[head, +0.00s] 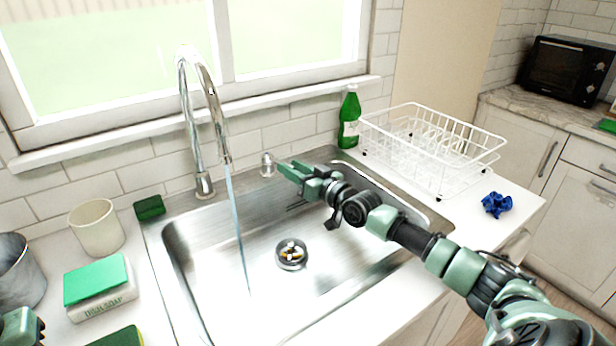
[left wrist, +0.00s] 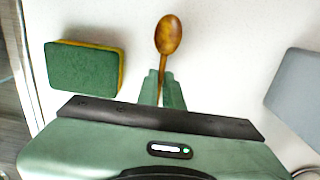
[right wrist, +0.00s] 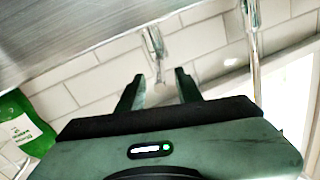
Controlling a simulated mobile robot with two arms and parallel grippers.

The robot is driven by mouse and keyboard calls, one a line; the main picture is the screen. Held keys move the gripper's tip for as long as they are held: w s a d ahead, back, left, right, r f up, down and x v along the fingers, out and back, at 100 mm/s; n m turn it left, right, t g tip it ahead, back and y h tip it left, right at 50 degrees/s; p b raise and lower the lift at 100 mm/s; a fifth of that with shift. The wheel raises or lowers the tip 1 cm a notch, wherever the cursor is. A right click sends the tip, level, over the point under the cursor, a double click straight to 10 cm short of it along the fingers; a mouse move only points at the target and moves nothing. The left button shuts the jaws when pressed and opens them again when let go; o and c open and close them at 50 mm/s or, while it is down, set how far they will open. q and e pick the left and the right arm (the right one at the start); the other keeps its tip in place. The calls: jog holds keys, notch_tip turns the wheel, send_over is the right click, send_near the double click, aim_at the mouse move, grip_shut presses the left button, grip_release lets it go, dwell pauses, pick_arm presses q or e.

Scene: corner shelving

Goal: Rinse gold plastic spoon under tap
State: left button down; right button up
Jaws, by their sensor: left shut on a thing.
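The gold-brown spoon (left wrist: 168,36) shows in the left wrist view, bowl pointing away from my left gripper (left wrist: 162,75), which is shut on its handle. The spoon is not visible in the head view, where only part of my left gripper shows at the bottom left edge. The chrome tap (head: 190,110) arches over the steel sink (head: 330,262), and a thin stream of water (head: 237,220) runs from it into the basin. A small chrome lever (head: 267,164) stands behind the sink. My right gripper (right wrist: 158,80) is open and empty, with its fingers pointing towards the lever.
A green sponge (head: 150,207), a cream cup (head: 97,228) and a boxed soap with green top (head: 97,279) are left of the sink. A green bottle (head: 349,118) and a white dish rack (head: 440,150) stand behind and right. A blue crumpled cloth (head: 497,204) lies on the right counter.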

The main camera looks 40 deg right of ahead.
pick_arm(q)
jog(key=shift+r, duration=0.25)
pick_arm(e)
jog(key=s+d, duration=0.2)
jog(key=s, duration=0.9)
